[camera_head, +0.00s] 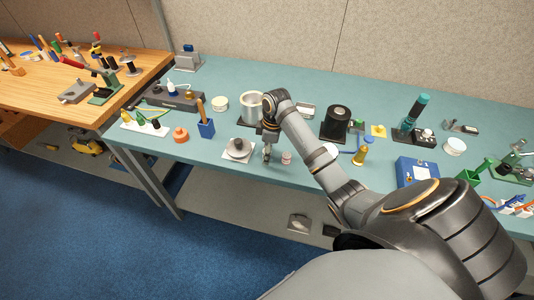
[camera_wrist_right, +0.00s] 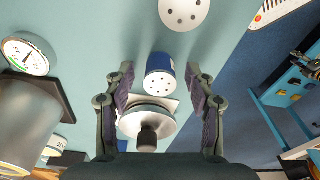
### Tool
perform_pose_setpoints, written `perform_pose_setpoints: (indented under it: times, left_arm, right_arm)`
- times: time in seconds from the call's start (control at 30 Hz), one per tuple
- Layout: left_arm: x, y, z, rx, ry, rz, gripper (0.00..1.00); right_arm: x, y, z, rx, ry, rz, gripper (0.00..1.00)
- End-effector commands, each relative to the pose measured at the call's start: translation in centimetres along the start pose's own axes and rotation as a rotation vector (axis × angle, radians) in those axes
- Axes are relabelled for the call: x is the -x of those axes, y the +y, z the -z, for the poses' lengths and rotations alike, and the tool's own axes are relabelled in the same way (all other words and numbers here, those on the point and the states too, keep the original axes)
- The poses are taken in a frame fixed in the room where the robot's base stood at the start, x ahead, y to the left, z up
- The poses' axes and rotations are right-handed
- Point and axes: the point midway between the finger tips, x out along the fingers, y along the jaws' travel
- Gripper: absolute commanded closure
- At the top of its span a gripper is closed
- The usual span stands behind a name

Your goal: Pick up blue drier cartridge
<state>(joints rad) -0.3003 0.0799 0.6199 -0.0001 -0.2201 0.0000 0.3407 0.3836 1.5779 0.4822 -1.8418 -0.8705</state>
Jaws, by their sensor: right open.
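The blue drier cartridge (camera_wrist_right: 160,78) is a short upright cylinder with a blue side and a pale top with small holes. It shows in the right wrist view, between the two open fingers of my right gripper (camera_wrist_right: 160,80). Neither finger visibly touches it; I cannot tell how far the fingertips are above it. In the head view my right gripper (camera_head: 267,152) points down near the front edge of the bench and hides the cartridge. My left gripper is in neither view.
A grey disc with a dark knob (camera_wrist_right: 147,122) on a white plate stands close beside the cartridge. A pinkish-white cylinder (camera_head: 286,158) is just right of the gripper. A pot (camera_head: 253,104) stands behind. The bench's front edge is close.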

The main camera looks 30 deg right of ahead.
Motion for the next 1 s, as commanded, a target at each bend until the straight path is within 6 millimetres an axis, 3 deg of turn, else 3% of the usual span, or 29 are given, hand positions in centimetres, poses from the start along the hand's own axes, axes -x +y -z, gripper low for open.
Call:
perform_pose_setpoints:
  times: [0.1,0.5,0.8,1.0]
  left_arm:
    - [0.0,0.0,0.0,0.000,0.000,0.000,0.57]
    - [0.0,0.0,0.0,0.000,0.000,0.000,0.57]
    - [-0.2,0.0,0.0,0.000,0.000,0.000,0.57]
    - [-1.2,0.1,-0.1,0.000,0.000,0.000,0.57]
  right_arm:
    - [0.0,0.0,0.0,0.000,0.000,0.000,0.45]
    - [0.0,0.0,0.0,0.000,0.000,0.000,0.98]
    - [0.3,0.1,0.1,0.001,0.001,-0.001,0.98]
    - [2.3,0.2,0.3,0.001,0.002,-0.005,0.98]
